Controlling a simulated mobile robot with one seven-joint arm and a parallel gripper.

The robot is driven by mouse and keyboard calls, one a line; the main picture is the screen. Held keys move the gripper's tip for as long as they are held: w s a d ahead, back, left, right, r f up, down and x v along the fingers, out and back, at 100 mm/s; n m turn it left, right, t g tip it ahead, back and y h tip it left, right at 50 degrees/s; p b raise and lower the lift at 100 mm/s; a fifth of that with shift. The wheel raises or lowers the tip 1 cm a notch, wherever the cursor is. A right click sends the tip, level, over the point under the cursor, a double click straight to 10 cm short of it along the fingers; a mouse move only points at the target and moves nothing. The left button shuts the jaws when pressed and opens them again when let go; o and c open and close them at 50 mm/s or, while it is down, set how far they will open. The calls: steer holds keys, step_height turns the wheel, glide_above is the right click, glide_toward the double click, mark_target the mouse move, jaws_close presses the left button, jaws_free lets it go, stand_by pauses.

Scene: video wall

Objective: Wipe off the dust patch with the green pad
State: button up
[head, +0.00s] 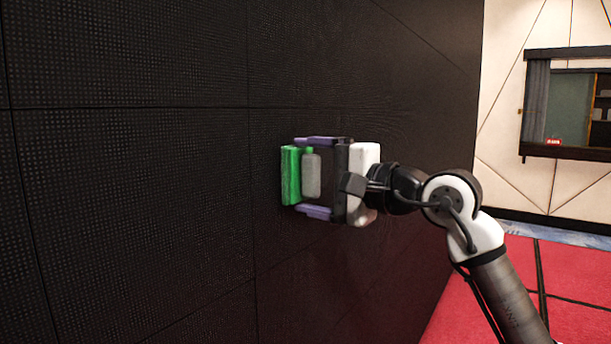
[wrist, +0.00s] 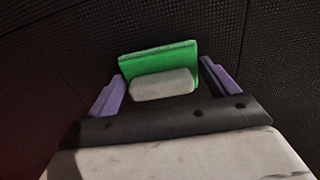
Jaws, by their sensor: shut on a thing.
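The green pad (head: 291,176) has a grey block-shaped handle (head: 311,176) on its back. My gripper (head: 318,177) is shut on this handle, with one purple finger above and one below in the head view. The pad stands upright with its green face toward the dark wall (head: 150,190). It is close to the wall; I cannot tell whether it touches. In the wrist view the green pad (wrist: 160,62) and grey handle (wrist: 162,85) sit between the purple fingers (wrist: 165,90). I cannot make out a dust patch in either view.
The wall is made of large dark dotted panels with thin seams, and it looks clear around the pad. A red floor (head: 570,290) lies at the lower right. A pale wall with a dark-framed window (head: 570,105) stands at the far right.

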mark_target(274, 178)
steer(key=w+d+p, duration=0.2)
steer(key=w+d, duration=0.2)
steer(key=w, duration=0.2)
steer(key=shift+w+d, duration=0.2)
steer(key=shift+d, duration=0.1)
stand_by(0.4)
steer(key=shift+s+f, duration=0.1)
steer(key=s+a+b, duration=0.2)
steer(key=s, duration=0.1)
steer(key=s+a+b, duration=0.1)
steer(key=shift+s+a, duration=0.25)
steer(key=shift+s, duration=0.15)
steer(key=shift+s+a+b, duration=0.8)
steer(key=shift+s+a, duration=0.1)
steer(key=shift+s, duration=0.3)
steer(key=shift+s+a+b, duration=0.75)
steer(key=shift+s+a, duration=0.1)
steer(key=shift+s, duration=0.35)
